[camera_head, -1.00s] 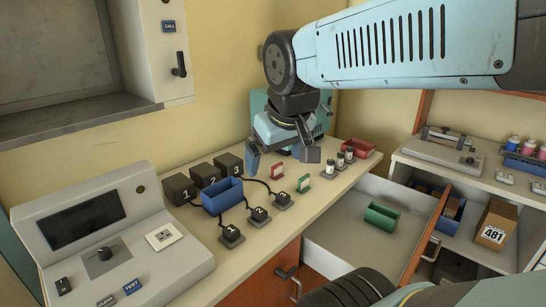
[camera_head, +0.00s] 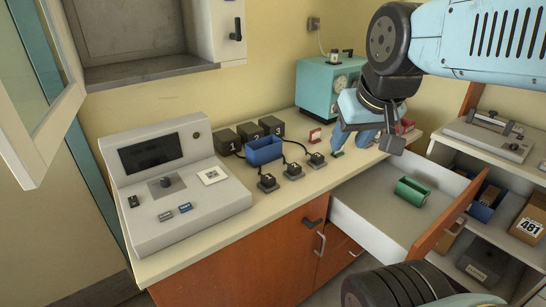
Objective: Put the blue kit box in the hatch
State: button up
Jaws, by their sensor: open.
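The blue kit box (camera_head: 265,152), an open-topped bin, sits on the counter in front of numbered black blocks. The hatch (camera_head: 150,74) appears to be the grey open recess in the wall at upper left. Its glazed door (camera_head: 32,95) stands open at far left. My gripper (camera_head: 366,140) is open and empty over the right part of the counter, well to the right of the blue box. Its fingers point down, and small items behind it are partly hidden.
A grey control console (camera_head: 175,185) stands left of the box. Black plugs (camera_head: 292,171) with cables lie in front of it. A teal device (camera_head: 325,85) stands behind. An open drawer (camera_head: 370,215) holding a green bin (camera_head: 411,191) juts out at right. Shelves (camera_head: 530,165) stand beyond.

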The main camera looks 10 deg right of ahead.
aim_at(158, 65)
jog(key=z, duration=0.45)
jog(key=k, duration=0.1)
jog(key=u, duration=0.45)
jog(key=i, duration=0.1)
jog(key=z, duration=2.35)
jog(key=i, duration=0.5)
jog(key=u, duration=3.25)
jog(key=i, duration=0.5)
